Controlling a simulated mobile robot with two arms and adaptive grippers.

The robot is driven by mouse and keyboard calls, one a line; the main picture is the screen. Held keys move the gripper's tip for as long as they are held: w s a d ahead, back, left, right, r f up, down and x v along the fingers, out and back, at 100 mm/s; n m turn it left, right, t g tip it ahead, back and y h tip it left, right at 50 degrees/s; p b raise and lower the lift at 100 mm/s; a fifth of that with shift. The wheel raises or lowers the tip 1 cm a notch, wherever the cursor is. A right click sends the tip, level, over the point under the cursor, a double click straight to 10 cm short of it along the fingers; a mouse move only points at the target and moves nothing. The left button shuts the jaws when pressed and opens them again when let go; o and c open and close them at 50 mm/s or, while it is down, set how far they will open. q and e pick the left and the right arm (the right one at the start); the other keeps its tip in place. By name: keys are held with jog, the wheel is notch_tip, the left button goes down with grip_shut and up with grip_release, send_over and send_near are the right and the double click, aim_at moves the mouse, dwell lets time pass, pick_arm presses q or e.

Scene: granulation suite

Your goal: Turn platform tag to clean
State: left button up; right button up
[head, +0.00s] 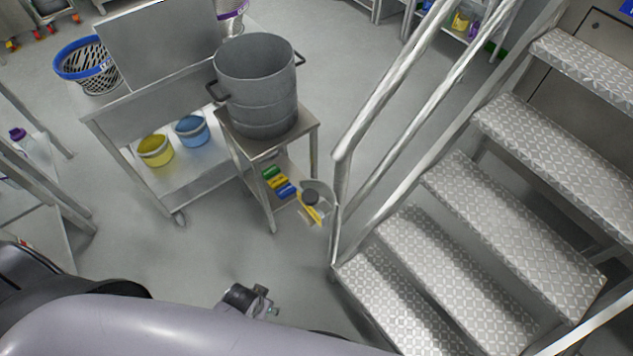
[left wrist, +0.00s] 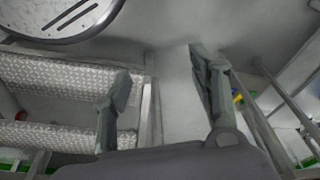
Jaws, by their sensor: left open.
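I cannot make out the platform tag in either view. The stepped platform (head: 500,225), with chequered metal treads and round handrails, stands at the right of the head view. Chequered treads (left wrist: 60,75) also show at the left of the left wrist view. My left gripper (left wrist: 162,82) is open there, its two grey fingers wide apart with nothing between them. In the head view my arm crosses the bottom, and a small dark grey part shows above it; I cannot tell whether this is the gripper. My right gripper is not in view.
A grey metal drum (head: 256,85) stands on a small steel stand (head: 262,143), left of the handrail (head: 385,85). A steel cart (head: 150,100) holds yellow (head: 155,150) and blue (head: 192,130) buckets. A slotted round metal disc (left wrist: 60,15) shows in the wrist view. Floor before the cart is clear.

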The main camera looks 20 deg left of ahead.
pick_arm(q)
jog(key=w+d+r+m+h+b, duration=0.1)
jog(key=w+d+r+m, duration=0.4)
jog(key=r, duration=0.6)
jog(key=w+d+r+m+h, duration=0.2)
jog(key=w+d+r+m, duration=0.3)
jog(key=r, duration=0.6)
jog(key=w+d+r+m+h+b, duration=0.1)
jog(key=w+d+r+m, duration=0.4)
jog(key=r, duration=0.7)
notch_tip(320, 180, up, 10)
jog(key=r+m+g+y, duration=0.15)
jog(key=m+y, duration=0.25)
jog(key=m, duration=1)
send_over(310, 195)
jog(key=f, duration=0.1)
jog(key=shift+g, duration=0.35)
notch_tip(310, 195, down, 16)
jog(key=shift+f+p, duration=0.2)
jog(key=shift+p, duration=0.5)
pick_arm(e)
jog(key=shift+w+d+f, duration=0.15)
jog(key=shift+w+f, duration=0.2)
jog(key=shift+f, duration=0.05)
